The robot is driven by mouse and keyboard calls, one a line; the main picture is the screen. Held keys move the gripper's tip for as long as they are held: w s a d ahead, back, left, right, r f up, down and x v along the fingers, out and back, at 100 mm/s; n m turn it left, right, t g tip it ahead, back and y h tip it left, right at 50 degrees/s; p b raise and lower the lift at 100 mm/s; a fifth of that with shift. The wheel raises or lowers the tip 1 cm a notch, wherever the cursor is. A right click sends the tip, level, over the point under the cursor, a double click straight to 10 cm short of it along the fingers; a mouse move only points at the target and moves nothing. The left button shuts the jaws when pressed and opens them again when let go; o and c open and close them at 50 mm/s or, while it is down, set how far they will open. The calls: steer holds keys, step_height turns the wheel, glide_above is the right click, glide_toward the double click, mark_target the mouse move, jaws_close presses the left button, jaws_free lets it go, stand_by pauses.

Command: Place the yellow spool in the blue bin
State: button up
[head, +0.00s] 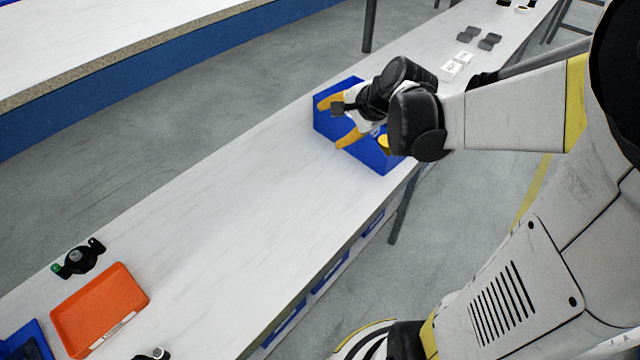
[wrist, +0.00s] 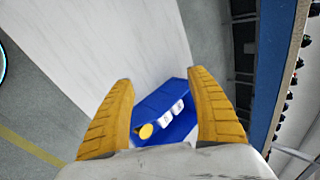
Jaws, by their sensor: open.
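The blue bin (head: 372,158) stands on the long white table, partly hidden behind my arm in the head view. It also shows between my fingers in the wrist view (wrist: 182,130). The yellow spool (wrist: 146,131) appears inside the bin, close to one finger in the wrist view. A yellow round part of it shows near the bin's right side in the head view (head: 384,145). My gripper (head: 331,123) is over the bin with its two orange-yellow fingers spread wide. Nothing is between the fingertips (wrist: 160,79). I cannot tell its exact height above the bin.
White boxes (head: 455,65) and dark grey pieces (head: 489,41) lie farther along the table. An orange tray (head: 98,308) and a black part (head: 78,258) are at the near left. The table's middle is clear.

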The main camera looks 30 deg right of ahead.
steer(key=s+a+r+n, duration=0.1)
steer(key=s+a+n, duration=0.5)
steer(key=s+n, duration=0.2)
steer(key=s+a+r+n+g+h, duration=0.1)
steer(key=s+a+n, duration=0.5)
steer(key=s+n, duration=0.2)
steer(key=shift+s+a+r+h, duration=0.15)
steer(key=shift+s+h, duration=0.15)
steer(key=shift+s, duration=0.3)
